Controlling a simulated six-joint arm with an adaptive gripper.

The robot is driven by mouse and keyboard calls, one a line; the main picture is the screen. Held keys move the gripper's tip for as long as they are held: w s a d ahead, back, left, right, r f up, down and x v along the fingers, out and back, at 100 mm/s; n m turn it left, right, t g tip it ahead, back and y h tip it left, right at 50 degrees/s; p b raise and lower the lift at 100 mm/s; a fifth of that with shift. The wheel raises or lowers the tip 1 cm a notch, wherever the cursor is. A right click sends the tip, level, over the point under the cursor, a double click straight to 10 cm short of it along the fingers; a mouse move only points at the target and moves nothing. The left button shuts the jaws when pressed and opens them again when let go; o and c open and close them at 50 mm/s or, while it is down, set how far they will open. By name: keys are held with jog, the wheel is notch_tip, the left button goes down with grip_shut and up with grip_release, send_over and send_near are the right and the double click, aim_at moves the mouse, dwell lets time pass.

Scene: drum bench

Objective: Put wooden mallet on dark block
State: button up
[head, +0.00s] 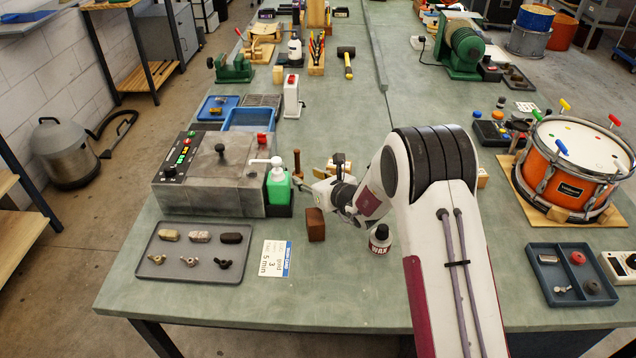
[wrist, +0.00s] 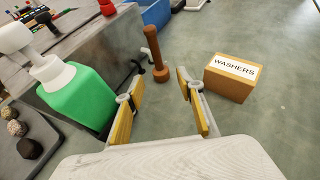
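The reddish-brown wooden mallet (head: 297,163) stands upright on the bench, right of the green pump bottle. In the wrist view the mallet (wrist: 153,52) shows a slim handle and a wider foot, just beyond the gap between my fingertips. My gripper (head: 306,185) is near it on the close side; its yellow-padded fingers (wrist: 161,80) are apart with nothing between them. A dark brown block (head: 316,224) sits on the bench, nearer the camera and below my gripper in the head view. Its top looks bare. I do not see this block in the wrist view.
The green pump bottle (wrist: 75,92) stands close left of my fingers. A box marked WASHERS (wrist: 230,77) lies right of the mallet. A grey control box (head: 210,170) is at left.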

jog(key=shift+v, duration=2.55)
jog(key=s+a+r+n+g+y, duration=0.3)
jog(key=s+r+n+g, duration=0.3)
jog(key=s+r+n, duration=1.35)
jog(key=s+d+n+h, duration=0.9)
jog(key=s+d, duration=1.4)
jog(key=s, duration=0.3)
jog(key=shift+s+d+r+n+h, duration=0.15)
jog(key=shift+s+n+h, duration=0.25)
jog(key=shift+h, duration=0.3)
